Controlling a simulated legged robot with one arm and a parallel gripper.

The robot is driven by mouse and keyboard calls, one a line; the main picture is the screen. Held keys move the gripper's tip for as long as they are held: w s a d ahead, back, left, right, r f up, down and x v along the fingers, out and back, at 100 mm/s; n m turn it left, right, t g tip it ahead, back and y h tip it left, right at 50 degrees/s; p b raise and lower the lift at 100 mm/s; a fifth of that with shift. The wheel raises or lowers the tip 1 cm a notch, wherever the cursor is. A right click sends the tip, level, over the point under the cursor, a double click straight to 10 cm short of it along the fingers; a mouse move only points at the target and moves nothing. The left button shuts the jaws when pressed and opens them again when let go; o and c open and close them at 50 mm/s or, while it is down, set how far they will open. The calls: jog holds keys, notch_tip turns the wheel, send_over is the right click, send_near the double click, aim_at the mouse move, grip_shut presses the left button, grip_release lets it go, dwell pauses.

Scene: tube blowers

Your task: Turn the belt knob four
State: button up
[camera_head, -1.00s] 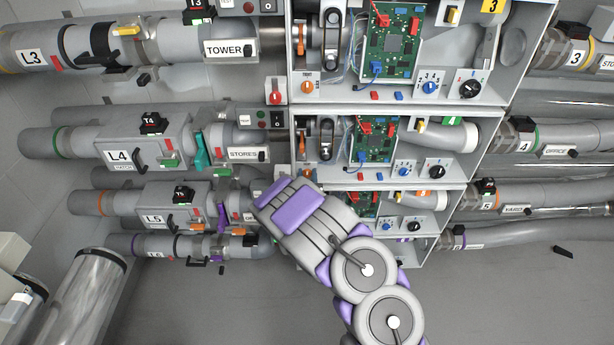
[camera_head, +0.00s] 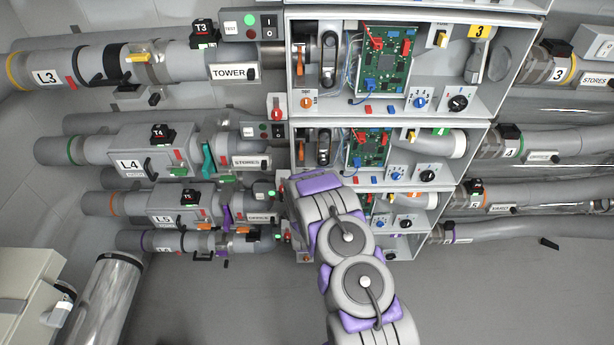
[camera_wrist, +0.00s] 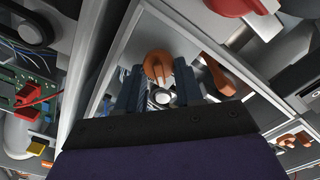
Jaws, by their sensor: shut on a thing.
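In the wrist view, an orange knob (camera_wrist: 158,66) with a pale pointer sits on a grey panel. My gripper (camera_wrist: 159,80) has its two dark blue fingers on either side of this knob, and it is shut on it. In the head view, my arm reaches up to the left edge of the lower boxes. My fingertips and the held knob are hidden there. Another orange knob (camera_head: 306,102) shows on the upper box, clear of the arm. I cannot read a number by the held knob.
Open boxes with green circuit boards (camera_head: 384,60) and selector knobs stand stacked behind my arm. Labelled pipes, such as L4 (camera_head: 130,163), run left of them. In the wrist view, a red knob (camera_wrist: 235,6) is close to my gripper.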

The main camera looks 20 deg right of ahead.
jog(key=m+b, duration=0.1)
jog(key=m, duration=0.1)
jog(key=m+b, duration=0.1)
jog(key=m, duration=0.2)
jog(key=f+m+b, duration=0.1)
jog(key=m+b, duration=0.1)
jog(key=m, duration=0.1)
jog(key=shift+s+d, duration=0.1)
jog(key=shift+d, duration=0.05)
jog(key=shift+m, duration=0.4)
jog(key=o, duration=0.7)
jog(key=shift+f, duration=0.1)
jog(key=shift+o, duration=0.2)
